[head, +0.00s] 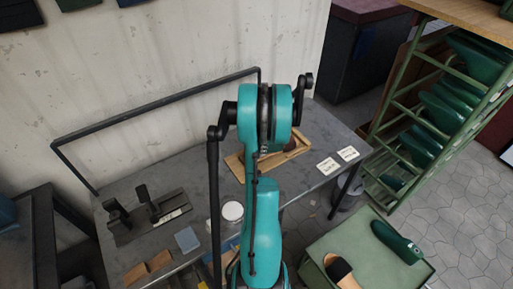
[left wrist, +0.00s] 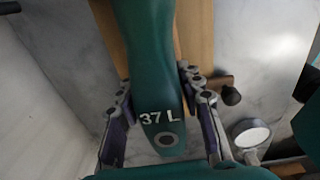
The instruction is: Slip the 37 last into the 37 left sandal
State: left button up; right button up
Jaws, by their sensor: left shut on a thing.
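The green last marked "37 L" (left wrist: 150,75) is between the fingers of my left gripper (left wrist: 160,118), which is shut on it. In the left wrist view it reaches up over a wooden board, and it hides part of that board. In the head view my teal arm covers the left gripper and the held last. A dark brown thing (head: 297,146), perhaps a sandal, lies on the wooden board (head: 236,163), partly behind my arm. No 37 mark on a sandal is readable. My right gripper is not in view.
A grey table (head: 120,190) carries a black fixture (head: 150,214), a white jar (head: 232,211) and two white cards (head: 327,165). A green cart top (head: 365,250) at lower right holds another green last (head: 397,241) and a dark-and-tan item (head: 340,270). A rack of lasts (head: 402,95) stands behind.

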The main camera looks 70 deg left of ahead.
pick_arm(q)
jog(key=shift+w, duration=0.3)
jog(key=shift+w+a, duration=0.15)
jog(key=shift+w, duration=0.05)
jog(key=shift+w+a, duration=0.25)
jog(key=shift+w, duration=0.75)
jog(key=o, duration=1.2)
jog(key=shift+o, duration=0.2)
jog(key=r, duration=1.2)
jog(key=shift+w+d, duration=0.15)
jog(key=shift+w, duration=0.15)
